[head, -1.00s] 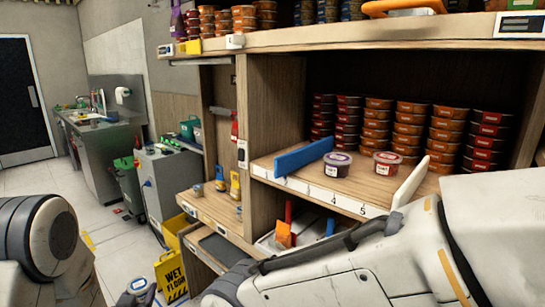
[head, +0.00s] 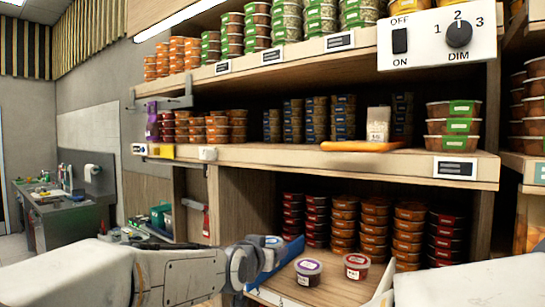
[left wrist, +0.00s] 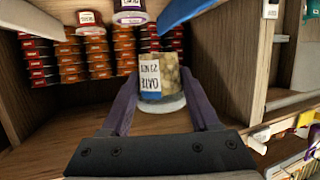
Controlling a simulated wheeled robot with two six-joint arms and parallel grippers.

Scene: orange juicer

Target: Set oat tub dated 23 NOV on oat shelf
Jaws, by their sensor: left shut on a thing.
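My left gripper (head: 258,256) is at the lower middle of the head view, beside the blue divider (head: 290,258). In the left wrist view it (left wrist: 160,88) is shut on a clear oat tub (left wrist: 176,74). No shelf label reading oats is legible, so I cannot tell which shelf is the oat shelf. My right gripper is out of view.
A purple-lidded tub (head: 308,271) and a red-lidded tub (head: 356,266) stand on the lower shelf, right of the blue divider. Stacks of red and orange tubs (head: 374,225) fill its back. An orange tray (head: 362,146) and a pale carton (head: 378,124) are on the shelf above.

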